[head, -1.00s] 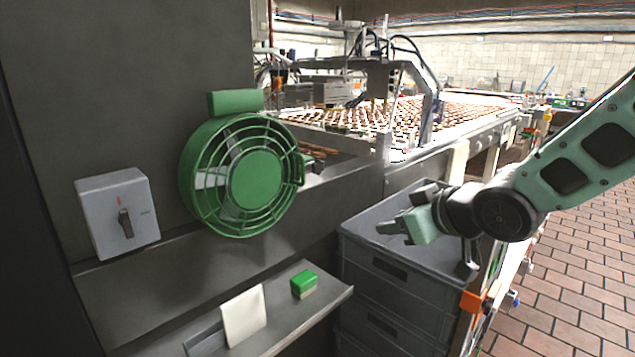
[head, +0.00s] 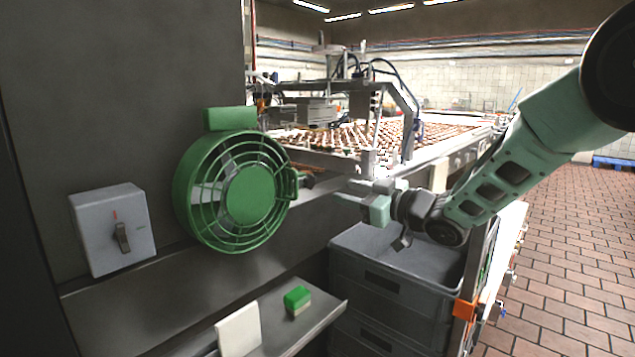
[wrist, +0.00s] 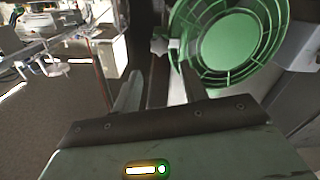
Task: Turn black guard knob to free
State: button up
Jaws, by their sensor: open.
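A round green guard (head: 236,190) with a wire grille is mounted on the dark wall panel in the head view. A small dark knob (head: 306,181) sits at its right edge; in the wrist view a star-shaped knob (wrist: 160,45) shows beside the green guard (wrist: 228,38), looking greyish there. My gripper (head: 350,192) is open and empty, to the right of the knob and apart from it, with its fingers pointing left. In the wrist view the fingers of my gripper (wrist: 152,92) point up toward the knob. The knob's turn position is too small to tell.
A shelf (head: 325,312) below holds a green-topped block (head: 297,299) and a white card (head: 238,330). Grey crates (head: 385,290) stand under my gripper. A conveyor (head: 440,150) runs behind.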

aim_at(312, 182)
jog(key=p+x, duration=0.1)
jog(key=x, duration=0.9)
jog(key=c, duration=0.7)
